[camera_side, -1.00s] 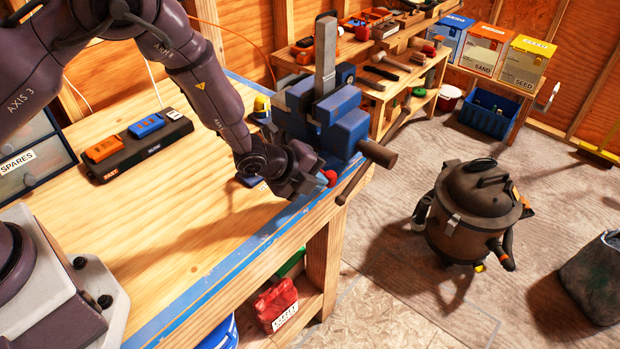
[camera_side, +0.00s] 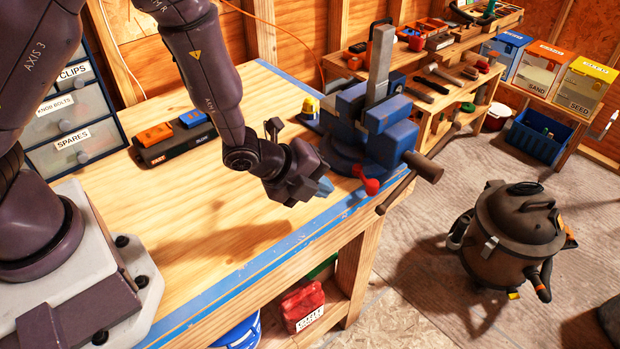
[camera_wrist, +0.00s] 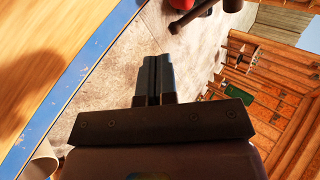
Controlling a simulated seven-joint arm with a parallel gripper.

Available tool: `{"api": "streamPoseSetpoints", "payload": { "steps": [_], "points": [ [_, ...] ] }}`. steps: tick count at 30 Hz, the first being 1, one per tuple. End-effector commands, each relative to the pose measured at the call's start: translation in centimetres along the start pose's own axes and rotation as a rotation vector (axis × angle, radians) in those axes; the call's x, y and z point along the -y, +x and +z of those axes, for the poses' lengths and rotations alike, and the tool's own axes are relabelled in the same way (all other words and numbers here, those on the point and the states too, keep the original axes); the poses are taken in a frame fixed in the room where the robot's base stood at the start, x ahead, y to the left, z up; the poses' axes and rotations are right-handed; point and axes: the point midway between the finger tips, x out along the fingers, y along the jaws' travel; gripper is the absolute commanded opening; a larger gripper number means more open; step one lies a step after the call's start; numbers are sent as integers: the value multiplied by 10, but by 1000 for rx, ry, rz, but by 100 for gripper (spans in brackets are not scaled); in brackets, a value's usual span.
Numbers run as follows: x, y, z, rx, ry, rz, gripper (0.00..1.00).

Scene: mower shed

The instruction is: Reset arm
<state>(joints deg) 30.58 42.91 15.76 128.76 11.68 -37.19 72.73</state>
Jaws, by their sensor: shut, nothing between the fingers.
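My gripper (camera_side: 322,188) is in the side view, above the bench near its blue front edge and to the left of the vise. In the wrist view my gripper's fingers (camera_wrist: 154,78) are together with nothing between them. The blue vise (camera_side: 368,125) is on the bench corner and holds an upright grey metal bar (camera_side: 380,62). A red knob (camera_side: 371,186) is low on the vise's near side, a little right of my fingertips. My gripper appears apart from both vise and knob.
The wooden bench top (camera_side: 200,215) is mostly clear. A black charger with orange and blue blocks (camera_side: 175,150) is at the back, beside the drawer cabinet (camera_side: 70,115). The vise handle (camera_side: 412,172) juts past the bench edge. A shop vacuum (camera_side: 508,240) stands on the floor.

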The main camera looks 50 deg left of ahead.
Motion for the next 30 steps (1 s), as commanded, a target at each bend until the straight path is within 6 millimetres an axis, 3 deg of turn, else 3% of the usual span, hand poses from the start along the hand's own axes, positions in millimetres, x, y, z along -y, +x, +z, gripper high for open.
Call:
{"api": "streamPoseSetpoints", "payload": {
  "steps": [3,10,17,23,30],
  "points": [
    [1,-18,-2,-1,-1,-2,0],
    [-2,-31,-3,4,-37,11,0],
    [-44,-45,6,131,-369,266,0],
    [-38,-98,13,290,-807,410,0],
    [-14,-188,23,449,-1302,466,0]
  ]
}}
